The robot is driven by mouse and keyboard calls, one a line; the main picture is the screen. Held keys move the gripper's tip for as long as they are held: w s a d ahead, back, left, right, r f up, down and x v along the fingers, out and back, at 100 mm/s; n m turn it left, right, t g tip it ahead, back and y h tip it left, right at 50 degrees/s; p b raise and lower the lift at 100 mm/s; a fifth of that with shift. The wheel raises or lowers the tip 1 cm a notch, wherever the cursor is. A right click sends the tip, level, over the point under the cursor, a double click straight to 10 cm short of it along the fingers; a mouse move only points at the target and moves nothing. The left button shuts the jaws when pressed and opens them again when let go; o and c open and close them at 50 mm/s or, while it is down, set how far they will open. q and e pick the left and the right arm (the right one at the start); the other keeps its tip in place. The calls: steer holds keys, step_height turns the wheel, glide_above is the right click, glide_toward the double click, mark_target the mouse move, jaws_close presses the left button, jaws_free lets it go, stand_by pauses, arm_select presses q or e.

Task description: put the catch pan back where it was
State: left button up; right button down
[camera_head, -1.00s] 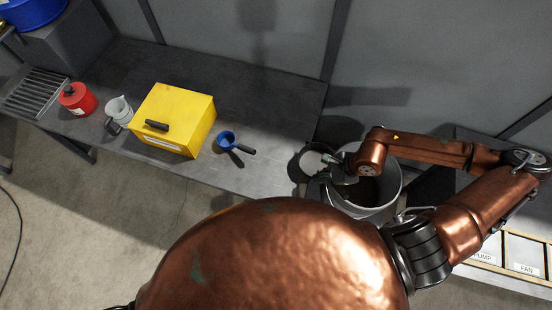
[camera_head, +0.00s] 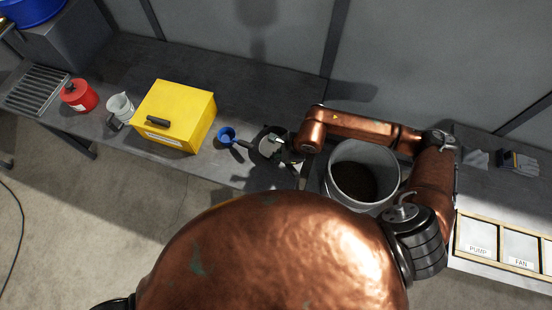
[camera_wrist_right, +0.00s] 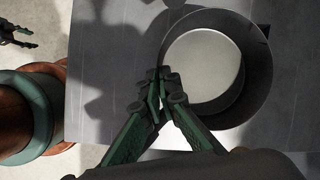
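The catch pan (camera_head: 268,147) is a round dark pan with a pale grey inside, over the bench's right end, right of the blue scoop. It also shows in the right wrist view (camera_wrist_right: 205,68). My right gripper (camera_head: 288,157) is at the pan's right side; in its wrist view, the green fingers (camera_wrist_right: 160,90) are closed together on the pan's rim. I cannot tell whether the pan touches the bench. My left gripper (camera_wrist_right: 18,36) shows small at the wrist view's top left, fingers apart and empty.
The bench (camera_head: 262,92) holds a blue scoop (camera_head: 227,136), a yellow box (camera_head: 178,110), a grey jug (camera_head: 120,105) and a red can (camera_head: 78,95). A large grey bin (camera_head: 340,190) stands right of the bench. Labelled trays (camera_head: 480,240) lie farther right.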

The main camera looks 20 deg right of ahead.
steer(key=shift+s+d+f, duration=0.1)
steer(key=shift+s+f, duration=0.05)
steer(key=shift+f, duration=0.2)
steer(key=shift+d, duration=0.1)
steer(key=c, duration=2.2)
jaws_free()
steer(key=shift+o, duration=0.2)
steer(key=v, duration=1.2)
steer(key=shift+f, duration=0.1)
